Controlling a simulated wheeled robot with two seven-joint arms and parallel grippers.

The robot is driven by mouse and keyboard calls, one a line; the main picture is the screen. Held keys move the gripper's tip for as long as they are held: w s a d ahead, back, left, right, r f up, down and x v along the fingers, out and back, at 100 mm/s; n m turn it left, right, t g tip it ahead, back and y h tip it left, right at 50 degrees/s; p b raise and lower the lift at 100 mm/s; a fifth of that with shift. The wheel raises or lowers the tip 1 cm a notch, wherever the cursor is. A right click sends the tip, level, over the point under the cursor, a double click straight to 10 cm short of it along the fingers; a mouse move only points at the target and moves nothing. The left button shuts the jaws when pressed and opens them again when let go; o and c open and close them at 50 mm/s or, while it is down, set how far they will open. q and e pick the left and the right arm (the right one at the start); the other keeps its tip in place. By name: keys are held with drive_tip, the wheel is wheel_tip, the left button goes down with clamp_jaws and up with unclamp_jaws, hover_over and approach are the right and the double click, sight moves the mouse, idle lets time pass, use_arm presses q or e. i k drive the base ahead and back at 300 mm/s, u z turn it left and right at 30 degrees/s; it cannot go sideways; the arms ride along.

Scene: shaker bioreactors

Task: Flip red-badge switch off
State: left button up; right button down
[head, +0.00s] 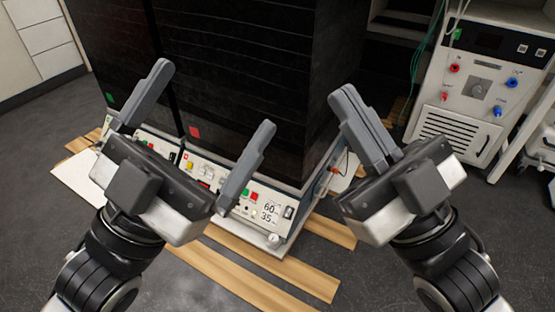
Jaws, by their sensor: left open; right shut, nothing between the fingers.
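My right gripper (347,97) is shut and empty, right of the cabinet's corner, apart from the switch.
A green badge (109,97) marks the neighbouring cabinet at left. Wooden slats (315,278) lie on the dark floor under and before the cabinets. A white unit with red and blue ports (465,105) stands at right. The floor between is mostly clear.

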sight(289, 212)
drive_tip(key=k, duration=0.45)
drive_tip(key=u, duration=1.45)
drive_tip(key=i, duration=1.15)
drive_tip(key=z, duration=2.15)
drive_tip(key=i, duration=0.25)
drive_tip(key=u, duration=0.25)
